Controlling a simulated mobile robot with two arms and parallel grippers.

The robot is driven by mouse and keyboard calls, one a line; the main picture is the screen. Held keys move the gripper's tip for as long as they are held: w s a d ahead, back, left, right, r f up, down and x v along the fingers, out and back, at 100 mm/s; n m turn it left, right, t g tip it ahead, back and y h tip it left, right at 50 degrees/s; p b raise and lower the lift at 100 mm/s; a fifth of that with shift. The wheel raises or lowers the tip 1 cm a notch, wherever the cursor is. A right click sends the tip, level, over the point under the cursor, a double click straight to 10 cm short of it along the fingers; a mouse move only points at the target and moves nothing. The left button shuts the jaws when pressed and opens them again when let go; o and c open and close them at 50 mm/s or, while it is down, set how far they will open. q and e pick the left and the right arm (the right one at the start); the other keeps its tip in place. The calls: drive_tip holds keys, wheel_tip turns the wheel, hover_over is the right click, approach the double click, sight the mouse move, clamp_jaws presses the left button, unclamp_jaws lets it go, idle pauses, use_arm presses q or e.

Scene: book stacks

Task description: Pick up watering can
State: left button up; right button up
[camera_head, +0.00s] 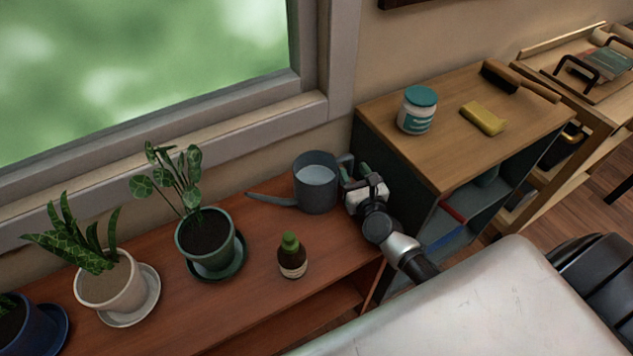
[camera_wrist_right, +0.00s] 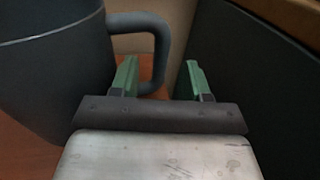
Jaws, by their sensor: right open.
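The grey watering can (camera_head: 315,185) stands upright on the reddish-brown shelf (camera_head: 258,228) below the window. Its spout points left and its handle is on the right. My right gripper (camera_head: 357,174) is at the handle side of the can. In the right wrist view, the can's body (camera_wrist_right: 55,65) fills the left and its handle (camera_wrist_right: 160,50) curves down behind the fingers. The green fingertips (camera_wrist_right: 160,78) are apart, with the left one close to the handle's lower part. Whether they touch the handle I cannot tell. My left gripper is not in view.
A dark-sided cabinet (camera_head: 465,140) with a wooden top stands close to the right of my gripper. It carries a teal-lidded jar (camera_head: 417,110), a yellow sponge (camera_head: 483,118) and a brush (camera_head: 518,82). A small brown bottle (camera_head: 292,258) and potted plants (camera_head: 205,240) share the shelf.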

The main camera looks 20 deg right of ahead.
drive_tip(key=shift+w+f, duration=0.1)
drive_tip(key=shift+w, duration=0.65)
drive_tip(key=shift+c, duration=0.4)
clamp_jaws()
idle(0.4)
drive_tip(key=shift+d, duration=0.1)
